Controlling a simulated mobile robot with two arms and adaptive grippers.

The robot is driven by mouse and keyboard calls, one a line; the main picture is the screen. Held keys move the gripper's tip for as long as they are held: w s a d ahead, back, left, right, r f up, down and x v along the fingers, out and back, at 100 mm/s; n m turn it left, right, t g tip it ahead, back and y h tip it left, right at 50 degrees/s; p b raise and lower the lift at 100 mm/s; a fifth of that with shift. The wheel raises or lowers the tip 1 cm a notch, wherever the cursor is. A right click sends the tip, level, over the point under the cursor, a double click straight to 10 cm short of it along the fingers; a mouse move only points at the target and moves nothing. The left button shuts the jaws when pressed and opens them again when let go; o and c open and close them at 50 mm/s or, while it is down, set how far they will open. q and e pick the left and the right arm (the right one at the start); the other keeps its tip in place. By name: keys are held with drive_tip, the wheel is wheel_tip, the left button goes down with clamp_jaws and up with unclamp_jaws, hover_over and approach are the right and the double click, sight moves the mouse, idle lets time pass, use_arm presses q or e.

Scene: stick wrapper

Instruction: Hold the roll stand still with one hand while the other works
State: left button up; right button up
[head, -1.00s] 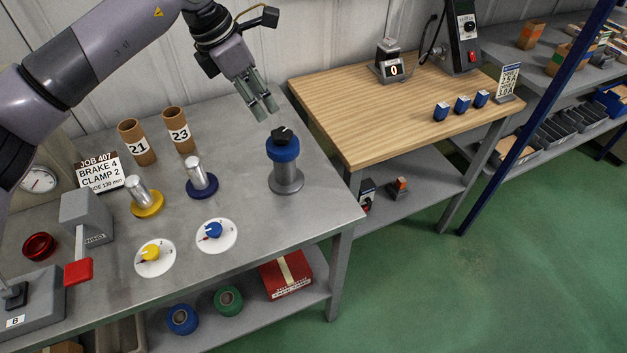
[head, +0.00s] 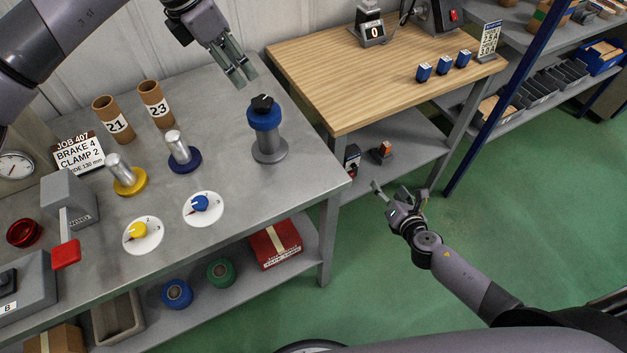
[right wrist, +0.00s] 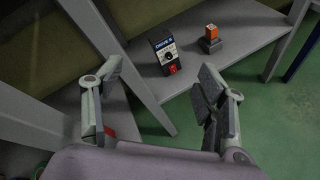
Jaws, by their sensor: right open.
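The roll stand (head: 267,146) is upright on the grey metal bench near its right end. It has a grey base and post, a blue roll or collar and a black knob on top. My left gripper (head: 243,80) is above and slightly left of the knob, apart from it, its two fingers separated and empty. My right gripper (head: 400,194) is open and empty, low beside the bench's right end, in front of the wooden table's lower shelf. In the right wrist view its spread fingers (right wrist: 160,98) have nothing between them. The roll stand is not in that view.
Two cardboard tubes (head: 114,119), yellow-based and blue-based posts (head: 181,150) and two white dials (head: 204,209) stand left of the roll stand. A bench leg (head: 327,240) is near my right gripper. The wooden table (head: 370,90) holds small blue blocks. Green floor is open on the right.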

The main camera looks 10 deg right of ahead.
drive_tip(key=w+a+r+n+t+y, duration=0.1)
drive_tip(key=a+r+n+t+y, duration=0.15)
drive_tip(key=r+n, duration=0.35)
drive_tip(key=w+a+r+n+t+y, duration=0.1)
drive_tip(key=w+a+r+n, duration=0.2)
drive_tip(key=r, duration=0.6)
drive_tip(key=n+g+y, duration=0.1)
drive_tip(key=n+y, duration=0.2)
drive_tip(key=y, duration=0.2)
approach(274, 140)
drive_tip(key=v, duration=0.4)
drive_tip(key=shift+s+d+r, duration=0.1)
drive_tip(key=shift+s+r, duration=0.05)
drive_tip(key=shift+s, duration=0.1)
drive_tip(key=shift+a, duration=0.2)
drive_tip(key=x, duration=1.7)
drive_tip(key=shift+w+d, duration=0.1)
drive_tip(key=shift+c, duration=0.2)
clamp_jaws()
